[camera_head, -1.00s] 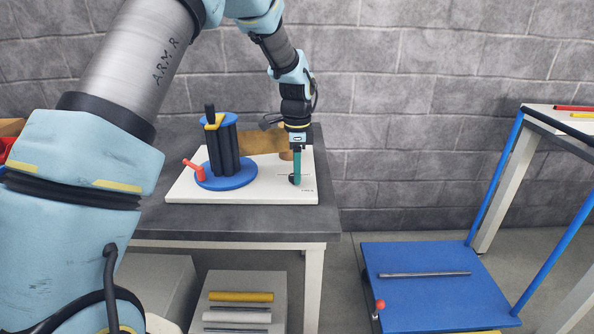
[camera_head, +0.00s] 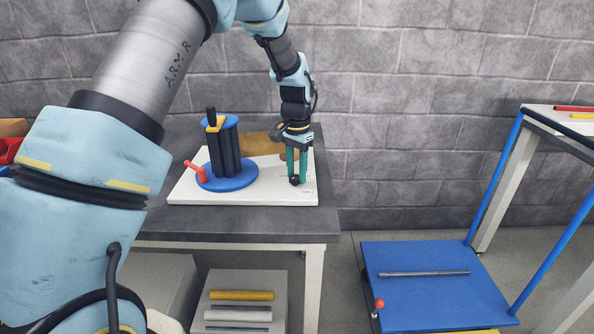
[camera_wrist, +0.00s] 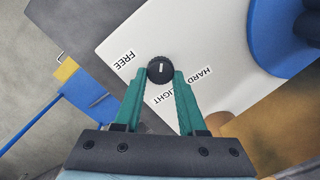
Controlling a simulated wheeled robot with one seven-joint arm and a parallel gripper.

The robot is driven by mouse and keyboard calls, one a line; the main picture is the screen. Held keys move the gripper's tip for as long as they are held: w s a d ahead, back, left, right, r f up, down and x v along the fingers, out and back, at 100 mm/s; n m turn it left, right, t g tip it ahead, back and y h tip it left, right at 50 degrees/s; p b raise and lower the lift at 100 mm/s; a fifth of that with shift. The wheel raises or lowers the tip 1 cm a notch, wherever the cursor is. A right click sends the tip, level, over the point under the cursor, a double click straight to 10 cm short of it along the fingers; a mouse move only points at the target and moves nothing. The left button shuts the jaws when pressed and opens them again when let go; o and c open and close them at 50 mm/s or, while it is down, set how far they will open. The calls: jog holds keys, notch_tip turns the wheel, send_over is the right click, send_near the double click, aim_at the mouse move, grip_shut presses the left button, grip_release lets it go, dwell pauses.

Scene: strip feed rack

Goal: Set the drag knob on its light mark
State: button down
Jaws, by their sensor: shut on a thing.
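The drag knob (camera_wrist: 160,69) is small, round and black, with a short white line on top. It sits on the white board (camera_wrist: 215,40); it also shows in the head view (camera_head: 294,180). My gripper (camera_wrist: 161,74) has its two green fingers on either side of the knob, shut on it; it also shows in the head view (camera_head: 298,180). In the wrist view the white line runs nearly upright. The FREE mark (camera_wrist: 124,60) is left of the knob, the HARD mark (camera_wrist: 200,76) right, and the LIGHT mark (camera_wrist: 166,98) below, partly hidden by a finger.
A blue round base (camera_head: 243,182) with black upright cylinders (camera_head: 226,150) and a red handle (camera_head: 200,174) stands left on the board. A brown object (camera_head: 262,141) is behind it. A blue cart shelf (camera_head: 425,300) stands at the right, apart from the table.

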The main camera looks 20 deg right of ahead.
aim_at(297, 176)
jog(key=shift+n, duration=1.1)
jog(key=shift+c, duration=2.4)
grip_release()
jog(key=shift+w+r, duration=0.1)
notch_tip(297, 176, up, 11)
jog(key=b, duration=0.1)
jog(key=shift+f, duration=0.2)
